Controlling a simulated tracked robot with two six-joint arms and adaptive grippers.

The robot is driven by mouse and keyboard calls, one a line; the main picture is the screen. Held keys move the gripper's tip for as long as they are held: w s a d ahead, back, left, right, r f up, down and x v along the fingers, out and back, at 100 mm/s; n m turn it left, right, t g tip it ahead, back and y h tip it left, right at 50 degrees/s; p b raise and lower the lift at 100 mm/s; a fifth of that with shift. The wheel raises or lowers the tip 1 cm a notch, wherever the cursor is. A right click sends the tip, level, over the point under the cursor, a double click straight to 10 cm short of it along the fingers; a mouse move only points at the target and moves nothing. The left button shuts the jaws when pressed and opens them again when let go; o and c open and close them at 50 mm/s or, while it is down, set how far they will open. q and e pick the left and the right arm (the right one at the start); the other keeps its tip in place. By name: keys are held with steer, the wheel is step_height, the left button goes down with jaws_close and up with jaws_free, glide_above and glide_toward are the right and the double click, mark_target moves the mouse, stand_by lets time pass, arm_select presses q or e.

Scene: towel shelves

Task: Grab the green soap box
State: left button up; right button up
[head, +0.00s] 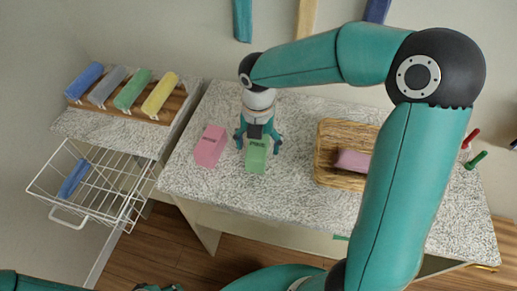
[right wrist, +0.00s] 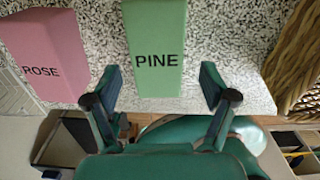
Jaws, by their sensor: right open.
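The green soap box (head: 257,160), marked PINE, stands on the speckled counter. It also fills the upper middle of the right wrist view (right wrist: 157,40). My right gripper (head: 258,146) is open, with one finger to each side of the green box's near-arm end. In the right wrist view the fingers (right wrist: 161,82) show a gap to the box on both sides. A pink soap box (head: 210,146), marked ROSE (right wrist: 42,55), stands just left of the green one. A small part of what looks like my left gripper (head: 155,287) shows at the bottom edge; its jaws are unclear.
A wicker basket (head: 327,133) holding a pink item (head: 353,160) stands to the right on the counter (head: 215,195). Rolled towels in blue, grey, green and yellow (head: 160,93) lie on a rack at left. A white wire basket (head: 107,203) with a blue roll hangs below.

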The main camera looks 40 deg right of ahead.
mark_target(256, 149)
steer(key=f, duration=0.4)
steer(key=shift+a+f, duration=0.2)
steer(key=shift+f, duration=0.05)
steer(key=c, duration=1.3)
